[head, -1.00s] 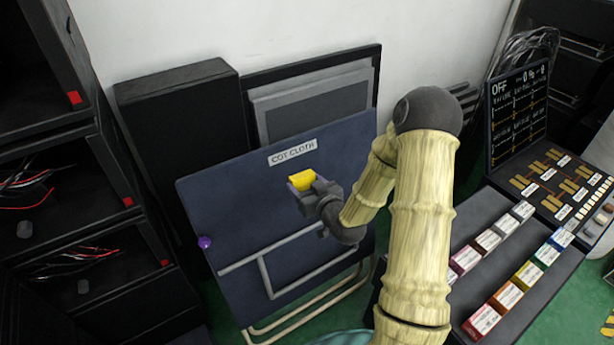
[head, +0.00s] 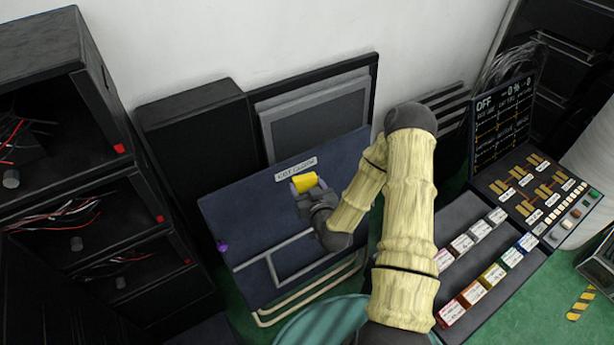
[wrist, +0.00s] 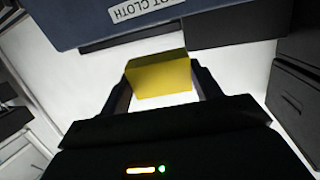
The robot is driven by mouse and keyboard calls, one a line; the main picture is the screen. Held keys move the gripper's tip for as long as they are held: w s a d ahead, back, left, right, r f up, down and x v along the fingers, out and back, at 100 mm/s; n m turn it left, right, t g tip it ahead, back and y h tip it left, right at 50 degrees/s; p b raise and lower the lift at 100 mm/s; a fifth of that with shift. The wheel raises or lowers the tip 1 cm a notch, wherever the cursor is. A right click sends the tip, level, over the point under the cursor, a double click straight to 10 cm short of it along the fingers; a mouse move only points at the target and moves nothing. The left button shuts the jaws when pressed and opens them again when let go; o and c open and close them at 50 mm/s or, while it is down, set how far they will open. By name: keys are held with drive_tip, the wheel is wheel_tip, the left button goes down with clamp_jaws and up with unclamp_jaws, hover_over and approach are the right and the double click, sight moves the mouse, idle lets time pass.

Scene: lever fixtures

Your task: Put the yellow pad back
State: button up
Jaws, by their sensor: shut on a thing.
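The yellow pad (head: 305,182) is held between the fingers of my gripper (head: 308,187), in front of the dark blue board (head: 235,215) labelled "COT CLOTH" in the head view. In the wrist view the yellow pad (wrist: 160,76) fills the gap between the two fingers of my gripper (wrist: 160,82), which is shut on it. The pad seems clear of other surfaces, but I cannot tell its distance from the board. A rack (head: 452,232) at the right holds several labelled coloured blocks in two rows.
A control panel (head: 540,190) with a screen reading "OFF" stands right of the rack. Black open shelves (head: 70,160) with wires stand at the left. A purple ball (head: 222,246) sits at the board's left edge.

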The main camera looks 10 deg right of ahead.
sight(308, 183)
drive_tip(key=shift+m+h, duration=0.5)
drive_tip(key=r+p, duration=0.1)
drive_tip(key=p, duration=0.1)
drive_tip(key=s+r+p, duration=0.1)
drive_tip(key=r+p, duration=0.1)
drive_tip(key=s+r+p, duration=0.1)
drive_tip(key=p, duration=0.2)
drive_tip(key=shift+a+r, duration=0.2)
drive_tip(key=shift+r, duration=0.1)
drive_tip(key=shift+s, duration=0.1)
drive_tip(key=shift+f, duration=0.1)
drive_tip(key=shift+d, duration=0.1)
